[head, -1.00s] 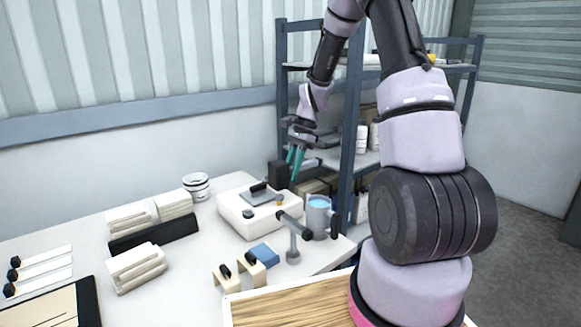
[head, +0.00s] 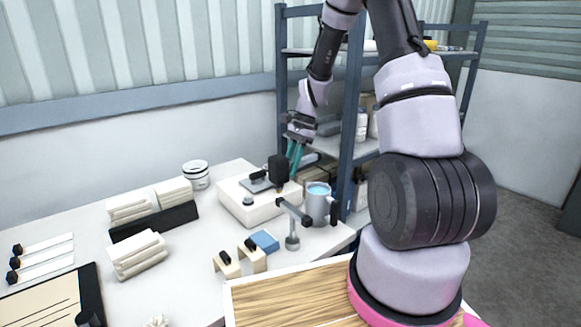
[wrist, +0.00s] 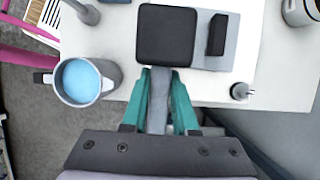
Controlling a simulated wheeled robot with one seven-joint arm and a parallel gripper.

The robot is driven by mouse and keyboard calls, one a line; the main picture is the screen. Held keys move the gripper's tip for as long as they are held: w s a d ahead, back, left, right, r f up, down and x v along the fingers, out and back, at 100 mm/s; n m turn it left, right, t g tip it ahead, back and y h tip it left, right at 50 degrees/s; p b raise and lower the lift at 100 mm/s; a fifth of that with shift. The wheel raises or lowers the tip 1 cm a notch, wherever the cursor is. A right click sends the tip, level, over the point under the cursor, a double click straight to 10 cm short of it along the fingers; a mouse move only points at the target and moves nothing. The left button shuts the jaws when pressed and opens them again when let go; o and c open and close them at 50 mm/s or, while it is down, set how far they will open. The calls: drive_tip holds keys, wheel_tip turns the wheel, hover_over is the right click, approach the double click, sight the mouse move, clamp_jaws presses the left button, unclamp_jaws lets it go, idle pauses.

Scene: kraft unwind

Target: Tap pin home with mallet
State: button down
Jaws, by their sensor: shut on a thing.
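My gripper (head: 294,155) is shut on the handle of a mallet with a black block head (head: 280,168). In the wrist view, the grey mallet handle (wrist: 158,98) lies between the teal fingers, and the square black head (wrist: 167,36) is just beyond the fingertips. The head is over the right part of a white block (head: 240,208), beside a grey plate with a black grip (wrist: 217,34). I cannot tell whether it touches anything below.
A grey mug of blue liquid (head: 318,203) stands close right of the block, with a grey stand with a dark bar (head: 293,225) in front. A blue block (head: 264,240) is nearby. A shelf rack (head: 348,120) rises behind. Folded cloths (head: 140,255) lie left.

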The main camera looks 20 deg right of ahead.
drive_tip(key=shift+r, duration=1.15)
drive_tip(key=shift+f, duration=1.75)
drive_tip(key=shift+r, duration=1.35)
